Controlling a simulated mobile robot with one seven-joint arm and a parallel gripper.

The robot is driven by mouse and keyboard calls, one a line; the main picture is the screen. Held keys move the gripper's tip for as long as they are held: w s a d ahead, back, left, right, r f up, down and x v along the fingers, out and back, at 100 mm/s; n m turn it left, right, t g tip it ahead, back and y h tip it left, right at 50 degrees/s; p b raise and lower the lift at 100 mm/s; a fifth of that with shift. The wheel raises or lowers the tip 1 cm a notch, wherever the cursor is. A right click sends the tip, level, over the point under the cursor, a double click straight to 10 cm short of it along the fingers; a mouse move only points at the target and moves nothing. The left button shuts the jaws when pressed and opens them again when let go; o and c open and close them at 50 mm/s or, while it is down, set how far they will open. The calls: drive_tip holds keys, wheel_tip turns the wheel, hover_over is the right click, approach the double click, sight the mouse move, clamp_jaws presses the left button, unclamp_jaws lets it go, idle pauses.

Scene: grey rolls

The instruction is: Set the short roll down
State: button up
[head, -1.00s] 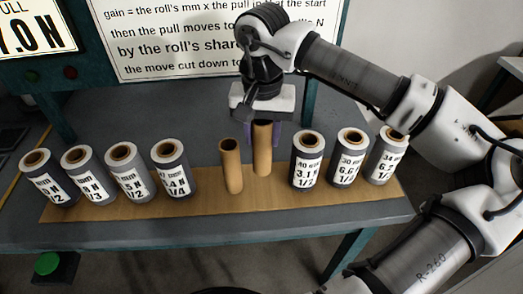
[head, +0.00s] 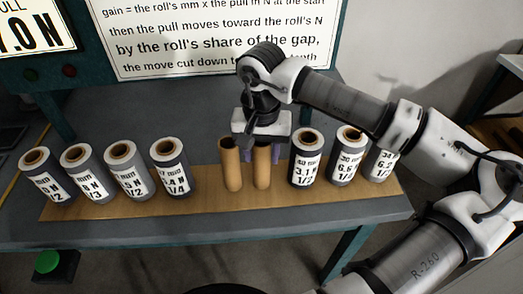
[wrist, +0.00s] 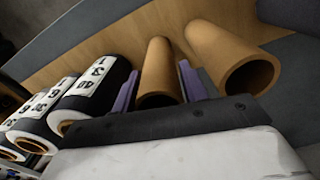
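The short roll (head: 262,170), a bare brown cardboard tube, stands upright between the fingers of my gripper (head: 262,154). Its lower end appears to be at the wooden strip (head: 216,203), though contact is hard to make out. In the wrist view the short roll (wrist: 158,75) lies between two purple fingers (wrist: 158,88), which look close against its sides. My gripper points down from above and hides the roll's top in the head view. A second bare brown tube (head: 231,165) stands just left of it, apart from it; it also shows in the wrist view (wrist: 232,60).
Several grey labelled rolls (head: 127,171) stand on the left of the strip. More labelled rolls (head: 306,160) stand on the right, the nearest close to my gripper. The strip lies on a grey table (head: 100,235). A sign (head: 220,35) stands behind.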

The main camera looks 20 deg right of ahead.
drive_tip(key=shift+r, duration=0.15)
wheel_tip(320, 180, up, 12)
drive_tip(key=shift+r+b, duration=0.1)
drive_tip(key=shift+b, duration=0.55)
idle(0.3)
